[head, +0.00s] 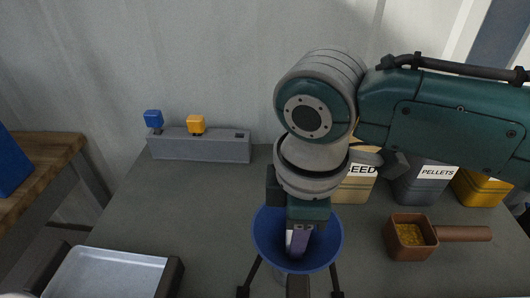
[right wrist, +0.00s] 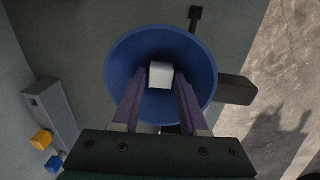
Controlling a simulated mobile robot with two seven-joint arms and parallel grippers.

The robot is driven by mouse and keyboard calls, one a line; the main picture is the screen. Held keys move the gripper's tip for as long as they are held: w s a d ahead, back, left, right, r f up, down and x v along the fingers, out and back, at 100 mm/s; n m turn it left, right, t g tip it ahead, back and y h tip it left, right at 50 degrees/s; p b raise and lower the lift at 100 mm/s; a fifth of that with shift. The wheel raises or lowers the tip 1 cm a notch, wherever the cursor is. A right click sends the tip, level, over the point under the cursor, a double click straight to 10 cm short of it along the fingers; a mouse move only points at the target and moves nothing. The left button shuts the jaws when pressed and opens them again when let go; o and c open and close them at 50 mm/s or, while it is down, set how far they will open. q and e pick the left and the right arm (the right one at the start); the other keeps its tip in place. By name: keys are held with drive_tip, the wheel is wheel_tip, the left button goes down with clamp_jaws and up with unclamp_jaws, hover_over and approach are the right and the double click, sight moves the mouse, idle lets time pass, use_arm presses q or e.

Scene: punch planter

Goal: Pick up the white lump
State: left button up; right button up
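The white lump (right wrist: 161,75) sits low inside the blue funnel (head: 262,225), which also shows in the right wrist view (right wrist: 117,65). In the head view I cannot make the lump out behind my gripper. My right gripper (head: 297,245) points down into the funnel's mouth. In the right wrist view its two purple fingers (right wrist: 161,85) are spread, one on each side of the lump, with a small gap showing beside it. I cannot tell whether the tips are level with the lump or above it. My left gripper is not in view.
The funnel stands on dark legs on the grey table (head: 190,220). A brown scoop (head: 408,247) with yellow grains lies to its right. Seed (head: 355,188), pellets (head: 425,185) and yellow (head: 480,190) containers stand behind. A grey box (head: 200,149) with blue and orange knobs is back left; a metal tray (head: 105,275) is front left.

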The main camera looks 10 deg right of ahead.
drive_tip(key=shift+s+d+f, duration=0.15)
drive_tip(key=shift+f, duration=0.15)
clamp_jaws()
